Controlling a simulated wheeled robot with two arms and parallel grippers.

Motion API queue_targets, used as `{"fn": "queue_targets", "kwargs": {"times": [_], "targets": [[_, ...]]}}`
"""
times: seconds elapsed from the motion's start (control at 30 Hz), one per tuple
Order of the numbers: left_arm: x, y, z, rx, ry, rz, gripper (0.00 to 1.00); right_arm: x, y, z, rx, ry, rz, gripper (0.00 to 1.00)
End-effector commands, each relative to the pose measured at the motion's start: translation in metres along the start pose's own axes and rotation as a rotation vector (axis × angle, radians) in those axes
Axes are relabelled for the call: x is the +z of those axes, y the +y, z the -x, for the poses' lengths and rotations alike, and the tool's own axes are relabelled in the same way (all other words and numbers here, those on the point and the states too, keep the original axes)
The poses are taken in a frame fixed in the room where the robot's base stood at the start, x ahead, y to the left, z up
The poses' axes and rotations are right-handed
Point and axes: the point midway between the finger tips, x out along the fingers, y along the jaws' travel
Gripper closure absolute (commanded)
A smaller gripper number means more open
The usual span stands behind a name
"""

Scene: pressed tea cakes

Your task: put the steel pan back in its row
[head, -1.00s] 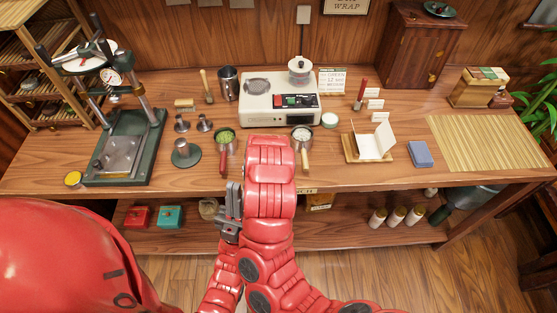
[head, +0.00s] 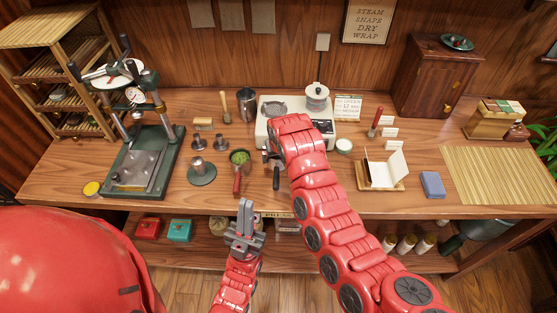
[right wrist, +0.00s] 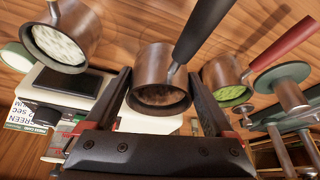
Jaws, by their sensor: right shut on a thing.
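A steel pan with a black handle and brown contents (right wrist: 158,62) sits between the fingers of my right gripper (right wrist: 160,78), which is shut on it. In the head view its black handle (head: 276,178) shows beside my right forearm; most of its bowl is hidden. I cannot tell whether it touches the table. A pan with green leaves and a red handle (head: 240,158) stands to its left; it also shows in the right wrist view (right wrist: 224,80). A pan with whitish contents (right wrist: 72,35) is on its other side. My left gripper (head: 246,206) is empty, below the table's front edge.
The cream scale (head: 262,133) stands just behind the pans, partly behind my right arm. A green-based stand (head: 202,172) and steel pieces (head: 198,142) are to the left. The table front is mostly clear.

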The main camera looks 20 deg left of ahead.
Motion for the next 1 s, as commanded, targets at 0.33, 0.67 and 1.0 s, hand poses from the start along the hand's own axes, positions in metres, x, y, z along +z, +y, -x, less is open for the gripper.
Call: {"fn": "queue_targets", "kwargs": {"times": [0.33, 0.67, 1.0], "targets": [[-0.002, -0.001, -0.01, 0.0, 0.0, 0.0, 1.0, -0.004, 0.004, -0.007, -0.002, -0.006, -0.006, 0.85], [-0.004, -0.001, -0.021, 0.0, 0.0, 0.0, 1.0, 0.007, 0.004, -0.036, -0.001, -0.002, -0.005, 0.85], [-0.003, -0.001, -0.018, 0.0, 0.0, 0.0, 1.0, 0.009, 0.004, -0.04, -0.002, -0.002, -0.005, 0.03]]}}
